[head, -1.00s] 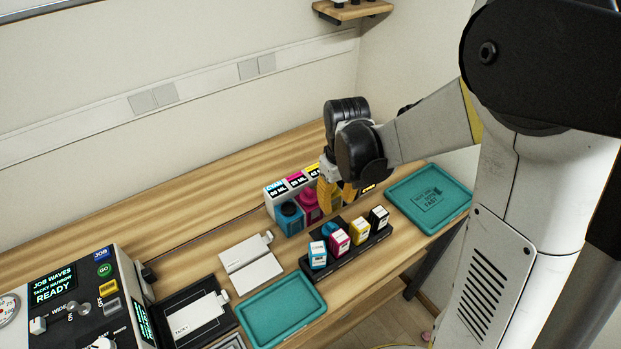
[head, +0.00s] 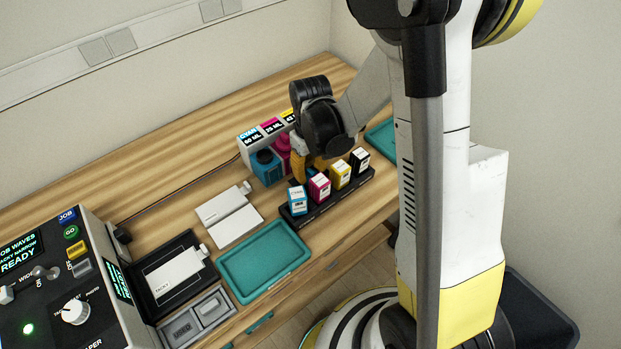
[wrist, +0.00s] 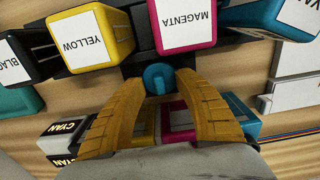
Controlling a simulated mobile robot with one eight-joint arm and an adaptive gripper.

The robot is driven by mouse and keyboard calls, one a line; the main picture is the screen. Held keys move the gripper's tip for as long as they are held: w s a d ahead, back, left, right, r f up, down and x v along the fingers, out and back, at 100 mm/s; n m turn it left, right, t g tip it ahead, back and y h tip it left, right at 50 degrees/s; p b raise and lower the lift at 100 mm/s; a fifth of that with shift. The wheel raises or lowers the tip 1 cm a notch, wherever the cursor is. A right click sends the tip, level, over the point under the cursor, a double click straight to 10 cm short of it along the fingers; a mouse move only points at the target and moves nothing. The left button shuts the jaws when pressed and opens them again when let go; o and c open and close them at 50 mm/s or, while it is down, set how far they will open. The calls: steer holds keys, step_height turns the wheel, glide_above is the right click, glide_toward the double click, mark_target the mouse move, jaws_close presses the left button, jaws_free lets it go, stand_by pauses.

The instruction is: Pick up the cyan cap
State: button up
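The cyan cap (wrist: 159,78) is a small round blue-cyan piece. In the wrist view it lies between the tips of my gripper (wrist: 159,82), beside the black cartridge rack. My yellow fingers are apart, one on each side of the cap, with a narrow gap showing; I cannot tell whether either touches it. In the head view my gripper (head: 300,178) points down just behind the rack and the cap is hidden or too small to make out.
The black rack (head: 330,203) holds cyan (head: 298,202), magenta (head: 319,188), yellow (head: 340,175) and black (head: 359,160) cartridges close to my fingers. The magenta bottle (wrist: 180,120) and other bottles stand on the opposite side. A teal tray (head: 262,262) lies in front.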

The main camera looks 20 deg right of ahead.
steer(key=shift+r, duration=0.1)
jaws_close()
